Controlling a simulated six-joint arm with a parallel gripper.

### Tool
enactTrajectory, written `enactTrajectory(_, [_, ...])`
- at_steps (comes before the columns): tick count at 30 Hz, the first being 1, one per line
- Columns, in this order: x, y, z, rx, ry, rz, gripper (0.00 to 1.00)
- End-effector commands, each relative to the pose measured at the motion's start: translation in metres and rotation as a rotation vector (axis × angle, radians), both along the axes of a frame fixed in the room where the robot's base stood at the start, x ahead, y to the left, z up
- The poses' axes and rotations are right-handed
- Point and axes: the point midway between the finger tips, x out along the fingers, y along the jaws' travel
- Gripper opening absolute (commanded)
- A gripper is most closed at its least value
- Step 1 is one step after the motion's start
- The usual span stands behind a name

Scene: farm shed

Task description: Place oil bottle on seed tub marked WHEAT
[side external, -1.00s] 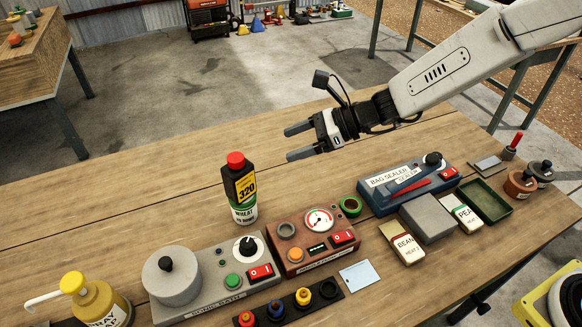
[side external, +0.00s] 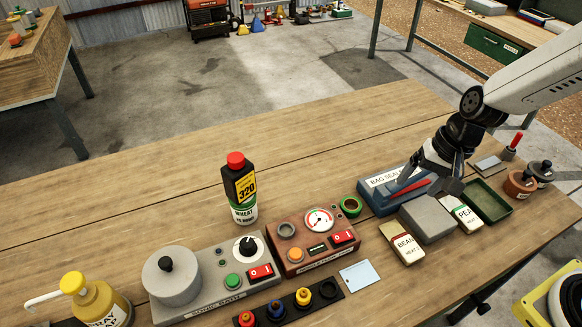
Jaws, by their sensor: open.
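The oil bottle (side external: 240,180), dark with a red cap and a yellow label reading 320, stands upright on top of the white and green seed tub marked WHEAT (side external: 244,213) at the middle left of the bench. My gripper (side external: 428,190) is at the right, well away from the bottle and tub. It points down over the blue bag sealer (side external: 375,182) and hides part of it. The jaws are open and appear empty, but whether they touch the sealer cannot be told.
Packets marked BEAN (side external: 402,243) and PEA (side external: 464,214), a grey block (side external: 428,220) and a green tray (side external: 486,201) lie near my gripper. A red-brown gauge box (side external: 312,242) and a sonic bath (side external: 215,275) stand near the tub. The back of the bench is clear.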

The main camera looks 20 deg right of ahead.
Motion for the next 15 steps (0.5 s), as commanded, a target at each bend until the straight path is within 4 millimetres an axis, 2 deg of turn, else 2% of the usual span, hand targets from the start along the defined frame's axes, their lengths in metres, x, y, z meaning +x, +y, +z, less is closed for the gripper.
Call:
enactTrajectory(6, [-0.024, -0.041, 0.001, -0.201, -0.101, 0.281, 0.84])
enactTrajectory(10, [-0.034, -0.058, 0.002, -0.293, -0.143, 0.424, 0.84])
enactTrajectory(15, [-0.041, -0.07, 0.003, -0.36, -0.173, 0.536, 0.84])
